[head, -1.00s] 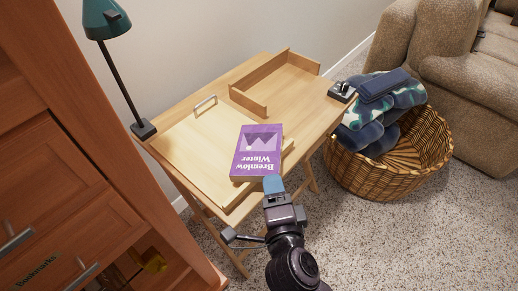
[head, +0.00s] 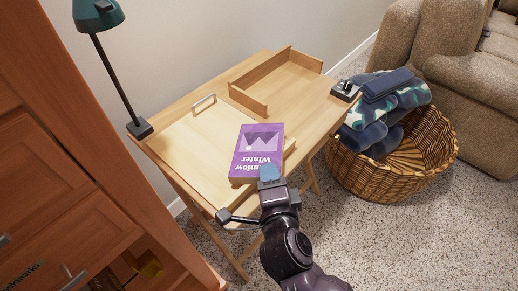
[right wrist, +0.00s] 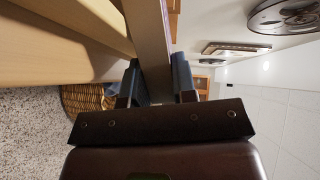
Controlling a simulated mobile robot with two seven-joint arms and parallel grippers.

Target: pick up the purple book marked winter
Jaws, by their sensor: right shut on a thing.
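The purple book (head: 258,143) marked Winter shows its cover face up in the head view, over the front part of the light wooden desk (head: 185,145). Its lettering appears upside down. My right gripper (head: 270,176) is at the book's near edge, shut on it, and covers part of the lettering. In the right wrist view the book (right wrist: 148,35) is a slab seen edge-on between the two fingers (right wrist: 157,82). I cannot tell whether the book touches the desk. My left gripper is not in view.
An open wooden tray (head: 262,98) sits at the desk's back. A green lamp (head: 135,128) stands at its left corner, a small dark device (head: 345,90) at its right. A wicker basket (head: 430,155) with blankets stands right of the desk. A wooden cabinet (head: 70,160) is at left.

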